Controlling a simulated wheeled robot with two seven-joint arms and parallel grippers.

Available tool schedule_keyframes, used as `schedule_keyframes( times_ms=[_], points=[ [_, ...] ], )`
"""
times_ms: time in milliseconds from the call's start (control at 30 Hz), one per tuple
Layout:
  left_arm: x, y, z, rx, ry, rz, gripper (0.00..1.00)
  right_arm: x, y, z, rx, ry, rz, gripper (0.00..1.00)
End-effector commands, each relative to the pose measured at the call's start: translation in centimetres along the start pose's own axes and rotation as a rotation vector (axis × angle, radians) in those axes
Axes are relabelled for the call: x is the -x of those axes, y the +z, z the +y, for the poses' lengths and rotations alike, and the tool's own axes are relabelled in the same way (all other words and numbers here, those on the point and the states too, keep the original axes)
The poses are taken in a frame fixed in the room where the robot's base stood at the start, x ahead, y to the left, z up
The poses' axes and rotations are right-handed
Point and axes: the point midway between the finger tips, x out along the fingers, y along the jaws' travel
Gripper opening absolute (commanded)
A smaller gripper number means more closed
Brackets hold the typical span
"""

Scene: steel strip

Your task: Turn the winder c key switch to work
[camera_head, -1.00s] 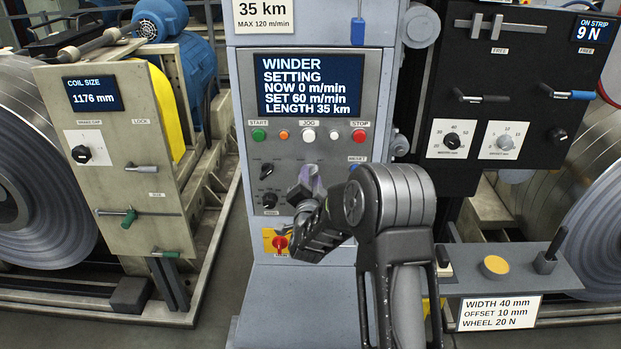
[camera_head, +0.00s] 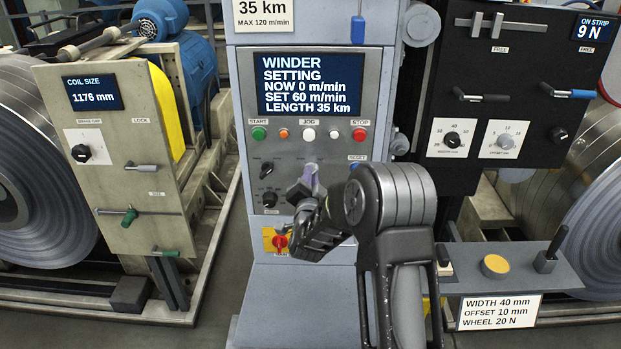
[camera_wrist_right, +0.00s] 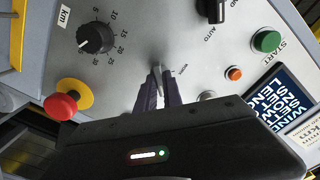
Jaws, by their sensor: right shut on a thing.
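The winder panel (camera_head: 340,135) is grey, and its screen (camera_head: 310,84) reads WINDER, SETTING, NOW 0 m/min, SET 60 m/min, LENGTH 35 km. My right gripper (camera_head: 311,178) is at the panel's lower middle and hides the key switch in the head view. In the right wrist view, my right gripper (camera_wrist_right: 158,76) has its two fingers close together on the key (camera_wrist_right: 157,69), a small pale metallic piece at the panel face. The fingers hide most of it, so its exact angle cannot be told. My left gripper is not in view.
A black km knob (camera_wrist_right: 96,38), a red stop button on yellow (camera_wrist_right: 62,106) and a black selector (camera_wrist_right: 212,8) surround the key. The green START button (camera_head: 259,134) and red STOP button (camera_head: 359,134) sit above. A shelf with a yellow button (camera_head: 495,265) stands at right.

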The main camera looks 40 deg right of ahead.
Motion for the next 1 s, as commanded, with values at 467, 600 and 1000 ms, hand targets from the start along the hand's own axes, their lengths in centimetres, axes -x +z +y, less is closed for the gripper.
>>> schedule_keyframes(
  times_ms=[467, 600, 1000],
  points=[
    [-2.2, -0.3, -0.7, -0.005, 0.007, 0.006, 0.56, 0.1, 0.3, 0.2, 0.241, 0.000, -0.001, 0.00],
    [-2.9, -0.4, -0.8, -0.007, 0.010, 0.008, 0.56, 0.1, 0.3, 0.2, 0.366, 0.000, -0.001, 0.00],
    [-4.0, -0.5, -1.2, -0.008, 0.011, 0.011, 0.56, 0.1, 0.2, 0.1, 0.747, 0.000, -0.002, 0.00]
  ],
)
